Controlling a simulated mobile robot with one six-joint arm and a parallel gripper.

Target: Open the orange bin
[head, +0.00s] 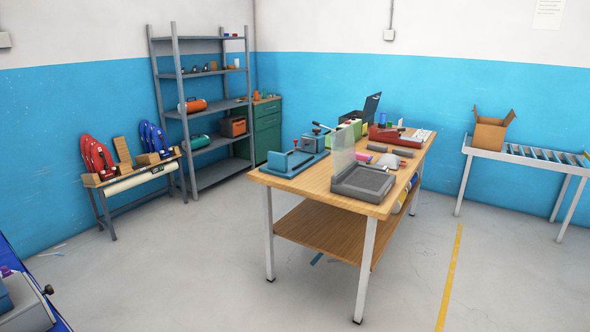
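An orange box-shaped thing (233,126) stands on a lower shelf of the grey rack, at its right end. It is the closest match to an orange bin, but it is small and far off, and I cannot tell whether it has a lid or is open. An orange rounded cylinder (193,105) lies on the shelf above it. My gripper is not in view.
A wooden workbench (300,187) holding tools and a grey tray (364,184) with a raised clear panel stands in the middle. A low stand (130,174) is left, a roller conveyor (530,159) with an open cardboard box (488,134) right.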

